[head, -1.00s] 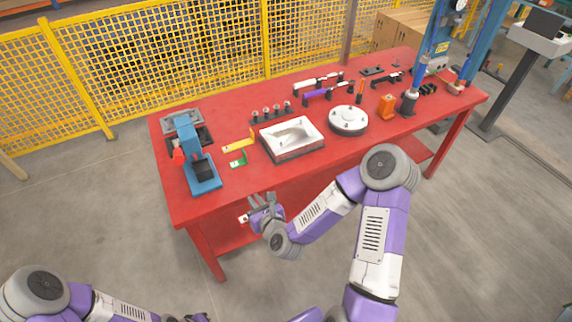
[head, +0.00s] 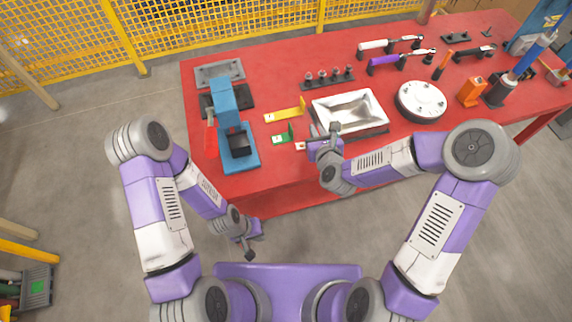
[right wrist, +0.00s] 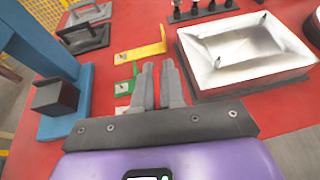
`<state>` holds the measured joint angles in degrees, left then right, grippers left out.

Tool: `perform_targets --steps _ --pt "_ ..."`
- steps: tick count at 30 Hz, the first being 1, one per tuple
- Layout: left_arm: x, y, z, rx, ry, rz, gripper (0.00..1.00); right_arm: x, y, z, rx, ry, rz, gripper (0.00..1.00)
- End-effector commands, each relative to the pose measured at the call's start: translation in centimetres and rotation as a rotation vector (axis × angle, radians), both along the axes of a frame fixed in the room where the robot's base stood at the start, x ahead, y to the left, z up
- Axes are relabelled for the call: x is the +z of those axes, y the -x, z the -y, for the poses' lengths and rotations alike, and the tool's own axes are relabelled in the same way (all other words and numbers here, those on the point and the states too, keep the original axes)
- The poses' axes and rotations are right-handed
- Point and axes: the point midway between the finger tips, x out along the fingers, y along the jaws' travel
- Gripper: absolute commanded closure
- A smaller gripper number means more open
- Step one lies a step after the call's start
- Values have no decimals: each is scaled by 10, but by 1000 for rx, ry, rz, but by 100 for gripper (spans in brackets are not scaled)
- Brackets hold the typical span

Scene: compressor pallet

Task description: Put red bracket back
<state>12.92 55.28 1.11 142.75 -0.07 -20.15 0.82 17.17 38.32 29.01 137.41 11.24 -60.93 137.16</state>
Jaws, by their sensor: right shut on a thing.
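The red bracket, its pale label plate showing, is held at my right gripper (head: 322,141). The bracket (head: 300,146) sticks out left of the fingers, over the red table's front part. The right wrist view shows the pale plate (right wrist: 122,111) left of the nearly closed fingers (right wrist: 159,75); the rest blends with the red table. A green bracket (head: 284,136) and a yellow bracket (head: 285,115) lie just beyond it, in a row. I cannot tell whether the red bracket touches the table. My left gripper (head: 249,252) hangs low in front of the table, too small to read.
A blue press (head: 240,150) stands left of the brackets. A metal tray-like part (head: 350,110) lies close on the right, with a round white flange (head: 421,100) beyond. Several small posts (head: 328,77) stand behind.

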Motion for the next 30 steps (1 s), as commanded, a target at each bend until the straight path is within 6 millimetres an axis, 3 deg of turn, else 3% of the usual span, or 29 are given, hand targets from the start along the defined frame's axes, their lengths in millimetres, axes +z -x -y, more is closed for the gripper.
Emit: perform_targets --steps 1,3,9,11,19,26,30 --pt "-17 0 0 0 0 0 100 -5 -3 -17 29 1 11 100" --pt "-26 0 0 0 0 0 100 -5 -5 -33 58 -3 12 100" --pt "-40 -1 0 -1 0 1 100 0 -6 -63 106 -16 12 100" --pt "-43 -1 0 -1 0 1 100 -2 -5 -67 111 -17 11 100" --pt "-56 -1 0 0 0 2 100 -50 -5 -68 114 -18 7 100" --pt "-60 -1 0 0 0 2 100 -67 -5 -68 114 -19 10 100" --pt "-67 -1 0 0 0 2 100 -88 -5 -68 114 -18 8 100"
